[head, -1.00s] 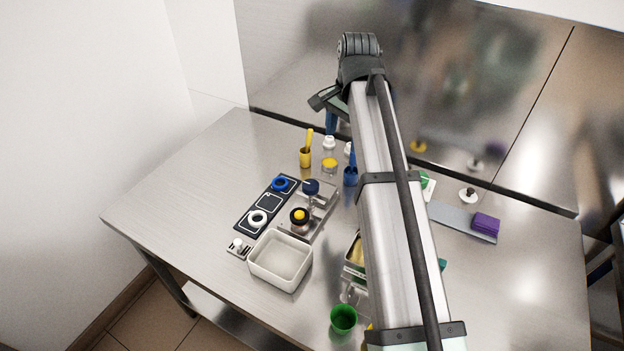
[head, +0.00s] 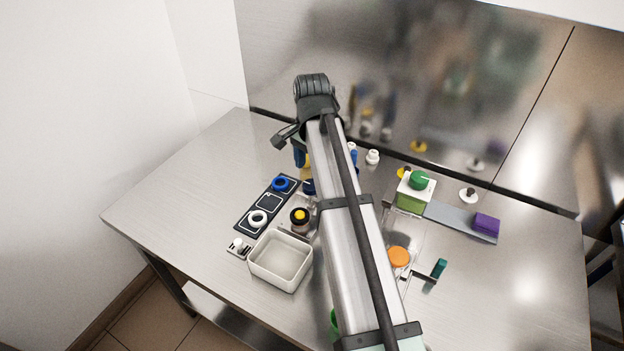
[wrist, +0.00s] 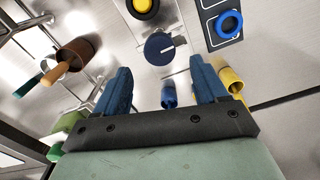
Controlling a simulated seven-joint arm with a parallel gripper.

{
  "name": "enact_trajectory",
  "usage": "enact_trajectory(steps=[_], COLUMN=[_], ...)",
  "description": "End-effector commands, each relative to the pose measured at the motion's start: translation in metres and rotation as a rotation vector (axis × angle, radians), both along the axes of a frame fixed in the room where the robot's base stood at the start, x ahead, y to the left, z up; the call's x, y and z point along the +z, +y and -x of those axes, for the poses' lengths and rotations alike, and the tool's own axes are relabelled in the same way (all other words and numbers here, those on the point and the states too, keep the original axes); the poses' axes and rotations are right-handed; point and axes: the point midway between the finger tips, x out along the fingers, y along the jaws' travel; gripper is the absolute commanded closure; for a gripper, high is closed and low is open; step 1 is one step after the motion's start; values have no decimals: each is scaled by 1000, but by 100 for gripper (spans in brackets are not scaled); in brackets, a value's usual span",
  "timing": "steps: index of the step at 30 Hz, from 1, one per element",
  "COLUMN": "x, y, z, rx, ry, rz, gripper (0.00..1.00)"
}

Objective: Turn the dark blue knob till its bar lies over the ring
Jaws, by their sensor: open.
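The dark blue knob (wrist: 159,48) is round with a pale bar line on its top, and sits on a metal plate in the wrist view. In the head view the knob (head: 309,187) is partly hidden by my arm. A blue ring (wrist: 229,24) lies on a dark panel to the knob's right in the wrist view; it also shows in the head view (head: 281,184). I cannot tell whether it is the task's ring, and no ring mark beside the knob is clear. My gripper (wrist: 160,65) is open and empty, its blue fingers apart, with the knob ahead between them.
A yellow-topped black button (head: 300,215) and a white ring (head: 257,218) are near the knob. A blue cup (wrist: 168,95) and a yellow cup (wrist: 232,79) stand close to the fingers. A white bin (head: 281,262) stands in front. The table's left part is clear.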

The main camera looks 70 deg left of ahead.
Motion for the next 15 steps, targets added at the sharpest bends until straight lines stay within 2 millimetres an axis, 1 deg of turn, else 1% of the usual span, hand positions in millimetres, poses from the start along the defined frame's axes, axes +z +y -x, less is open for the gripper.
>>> enact_trajectory(steps=[1, 3, 6, 10, 15], x=[-9, -20, -32, -44, -50], y=[-1, -1, 0, 0, 0], z=[0, 0, 0, 0, 0], rx=[0, 0, 0, 0, 0], ry=[0, 0, 0, 0, 1], rz=[1, 1, 0, 0, -1], gripper=[28, 28, 28, 28, 28])
